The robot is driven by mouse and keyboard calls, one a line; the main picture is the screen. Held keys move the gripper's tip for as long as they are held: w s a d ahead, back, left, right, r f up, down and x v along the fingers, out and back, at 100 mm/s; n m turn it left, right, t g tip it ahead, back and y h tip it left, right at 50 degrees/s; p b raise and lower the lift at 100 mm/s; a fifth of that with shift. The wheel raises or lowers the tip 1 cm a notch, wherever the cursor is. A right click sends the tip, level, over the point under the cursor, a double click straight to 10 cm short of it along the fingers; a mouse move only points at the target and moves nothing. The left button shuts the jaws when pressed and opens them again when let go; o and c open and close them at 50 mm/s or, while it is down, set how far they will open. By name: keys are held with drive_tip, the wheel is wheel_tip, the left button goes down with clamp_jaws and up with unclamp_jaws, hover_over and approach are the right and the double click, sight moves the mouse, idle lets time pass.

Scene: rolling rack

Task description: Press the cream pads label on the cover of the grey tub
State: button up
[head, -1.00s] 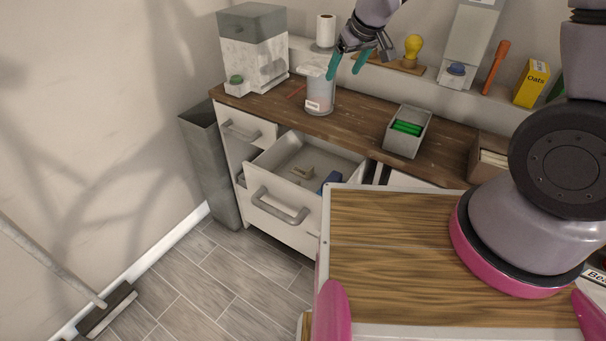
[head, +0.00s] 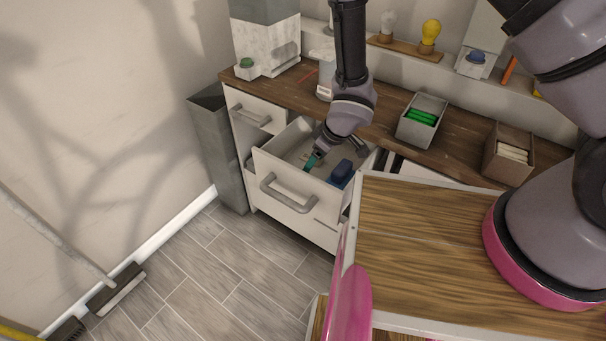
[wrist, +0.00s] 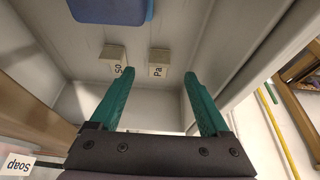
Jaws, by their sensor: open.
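In the wrist view, two small cream label pieces lie on the drawer floor. The right one (wrist: 159,58) shows letters starting "Pa"; the left one (wrist: 114,52) shows "So". My gripper (wrist: 160,84) is open and empty, its teal fingers pointing into the drawer, with the "Pa" piece ahead between the fingertips. In the head view my gripper (head: 314,160) reaches down into the open drawer (head: 290,185) and hides the label pieces.
A blue object (head: 342,173) lies in the drawer, right of my gripper. On the counter are a grey box with green items (head: 402,128), a brown box (head: 489,160) and a dispenser (head: 262,45). A wood-topped surface (head: 420,230) is at front right.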

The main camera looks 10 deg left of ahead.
drive_tip(key=shift+x, duration=3.5)
drive_tip(key=shift+r, duration=0.1)
clamp_jaws()
